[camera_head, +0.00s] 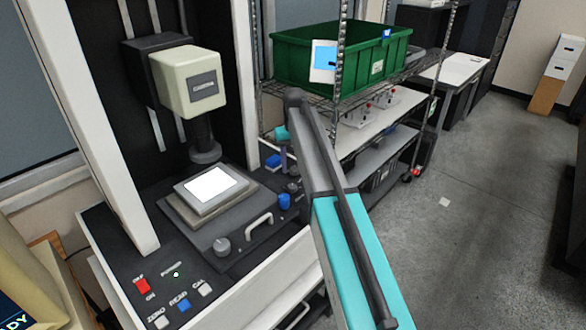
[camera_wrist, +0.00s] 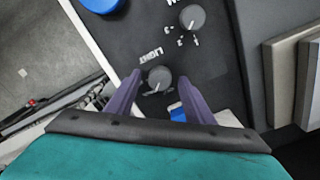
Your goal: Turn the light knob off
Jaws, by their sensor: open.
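The light knob (camera_wrist: 159,77) is a small round grey knob on the dark panel, with the word LIGHT printed beside it in the wrist view. A pale pointer mark shows near its lower edge. My gripper (camera_wrist: 159,80) is open, with one purple finger on each side of the knob. I cannot tell whether either finger touches the knob. In the body camera view my arm covers part of this corner of the machine, and the knob is hard to make out there.
A second grey knob (camera_wrist: 192,17) with numbers and a large blue knob (camera_wrist: 102,3) sit close by on the panel. The machine has a bright square stage (camera_head: 210,184) and a curved handle (camera_head: 258,226). A wire shelf with a green bin (camera_head: 310,58) stands behind.

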